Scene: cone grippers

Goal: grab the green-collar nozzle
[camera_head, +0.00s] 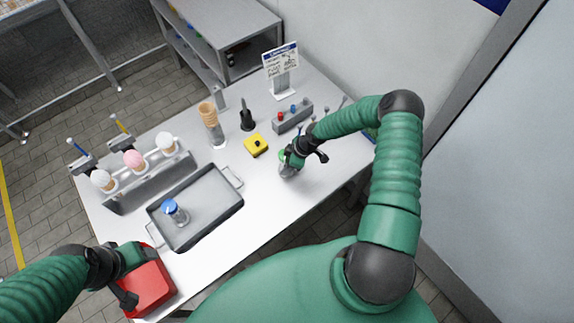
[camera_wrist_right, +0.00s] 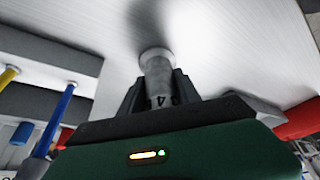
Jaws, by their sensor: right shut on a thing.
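My right gripper (camera_head: 290,163) is over the right part of the white table. It is shut on a grey nozzle (camera_head: 287,171) with a bit of green at its top. In the right wrist view the nozzle (camera_wrist_right: 158,75) is a grey, tapered piece marked with a 4, held between the dark fingers; its collar is hidden there. My left gripper (camera_head: 138,275) is open and empty over the red box at the table's near left.
A grey tray (camera_head: 215,218) holds a blue-topped nozzle (camera_head: 175,212). A rack (camera_head: 150,185) with ice-cream cones stands on the left. Stacked cones (camera_head: 210,118), a yellow block (camera_head: 255,145), a button box (camera_head: 293,118) and a sign (camera_head: 281,62) stand toward the back.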

